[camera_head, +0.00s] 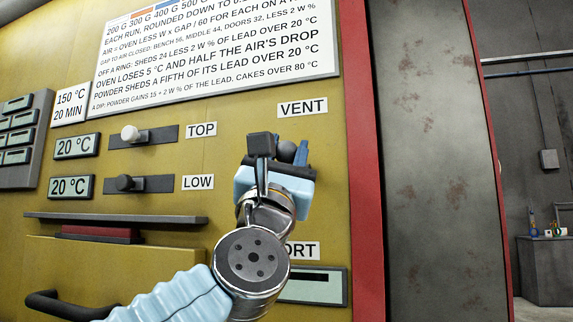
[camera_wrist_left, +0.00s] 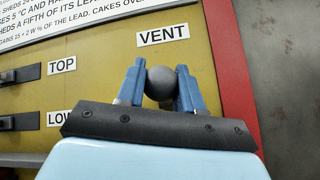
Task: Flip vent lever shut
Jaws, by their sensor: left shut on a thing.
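The vent lever shows as a dark grey round knob (camera_head: 287,151) just below the VENT label (camera_head: 302,107) on the yellow oven front. It also shows in the left wrist view as a grey ball (camera_wrist_left: 160,83). My left gripper (camera_head: 283,154) is at the lever, with its two blue fingers on either side of the knob, shut on it. In the left wrist view the fingers (camera_wrist_left: 160,88) flank the ball closely. The rest of the lever is hidden behind the gripper. My right gripper is not in view.
The TOP slider (camera_head: 130,134) and LOW slider (camera_head: 125,183) sit to the left, beside two 20 °C displays. A ledge (camera_head: 120,218) and a black handle (camera_head: 70,305) are lower left. A red edge strip (camera_head: 364,160) and a grey metal panel (camera_head: 440,150) stand right of the lever.

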